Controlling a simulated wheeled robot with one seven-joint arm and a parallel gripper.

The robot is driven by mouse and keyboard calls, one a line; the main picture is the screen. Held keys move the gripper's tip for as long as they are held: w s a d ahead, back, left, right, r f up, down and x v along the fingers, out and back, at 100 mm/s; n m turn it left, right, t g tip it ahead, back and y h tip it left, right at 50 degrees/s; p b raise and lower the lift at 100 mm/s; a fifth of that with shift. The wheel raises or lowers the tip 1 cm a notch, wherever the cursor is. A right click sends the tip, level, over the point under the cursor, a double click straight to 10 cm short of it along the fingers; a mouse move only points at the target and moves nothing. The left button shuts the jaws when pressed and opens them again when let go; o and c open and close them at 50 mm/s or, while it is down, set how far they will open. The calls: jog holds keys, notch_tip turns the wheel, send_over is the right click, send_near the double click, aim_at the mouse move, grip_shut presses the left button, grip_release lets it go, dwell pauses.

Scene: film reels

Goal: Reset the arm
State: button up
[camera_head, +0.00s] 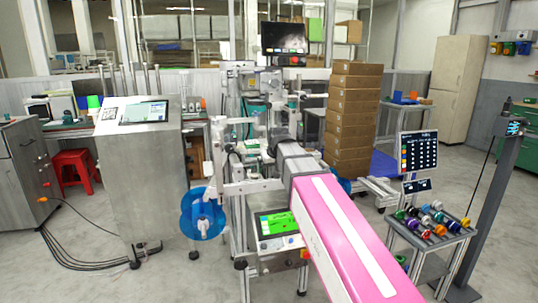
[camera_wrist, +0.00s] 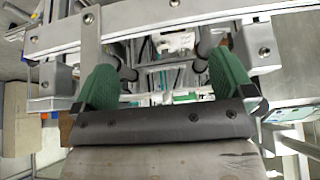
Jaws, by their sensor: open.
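My gripper (camera_wrist: 163,66) shows in the wrist view with two green finger pads held wide apart. No object is between them. Behind the fingers are the metal rails and rollers of the machine (camera_wrist: 150,34). In the head view my pink arm reaches from the bottom right toward the middle of the machine (camera_head: 250,85). The fingers cannot be made out there. A blue film reel (camera_head: 187,212) hangs low on the machine's left side.
A steel cabinet with a screen (camera_head: 145,180) stands left of the machine. A tall stack of brown boxes (camera_head: 352,120) stands behind my arm. A cart (camera_head: 455,243) with several coloured spools and a dark post (camera_head: 490,190) are at the right. Open floor lies at lower left.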

jog(key=s+d+f+m+g, duration=0.1)
jog(key=s+d+f, duration=0.4)
jog(key=f, duration=0.5)
jog(key=s+d+f+m+g+h, duration=0.1)
jog(key=s+d+f+g, duration=0.1)
jog(key=s+d+f, duration=0.4)
jog(key=s+d+f+m+g, duration=0.1)
jog(key=s+d+f, duration=0.5)
jog(key=f, duration=0.9)
jog(key=s+g, duration=0.1)
jog(key=s, duration=0.2)
jog(key=shift+s+d+f+h, duration=0.15)
jog(key=shift+s+d+h, duration=0.05)
jog(key=shift+d+h, duration=0.1)
